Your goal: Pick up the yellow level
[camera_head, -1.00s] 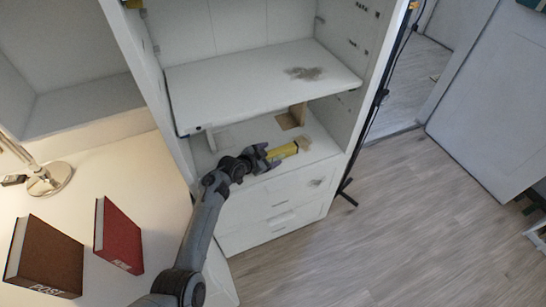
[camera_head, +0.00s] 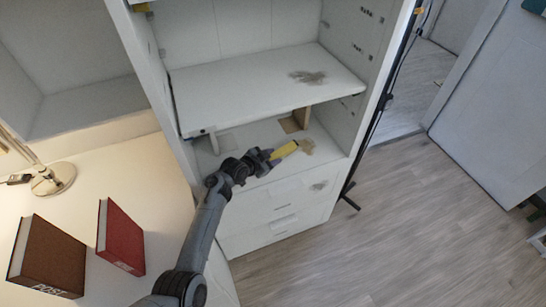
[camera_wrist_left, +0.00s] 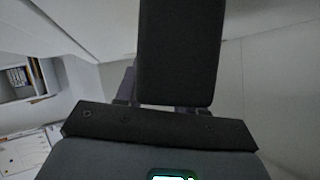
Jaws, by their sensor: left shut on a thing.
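The yellow level (camera_head: 284,150) is a short yellow bar on the lower shelf level of the white cabinet, pointing to the upper right. My left gripper (camera_head: 268,157) reaches in from the lower left and is shut on the level's near end. Whether the level touches the shelf surface is hard to tell. In the left wrist view the dark gripper body (camera_wrist_left: 180,60) fills the middle, and the level is hidden there. My right gripper is not in view.
The middle shelf board (camera_head: 262,88) lies above and behind the gripper. A small brown block (camera_head: 300,119) stands under it. A red book (camera_head: 120,238), a brown book (camera_head: 47,257) and a lamp base (camera_head: 53,178) are on the desk at left. Open floor lies right.

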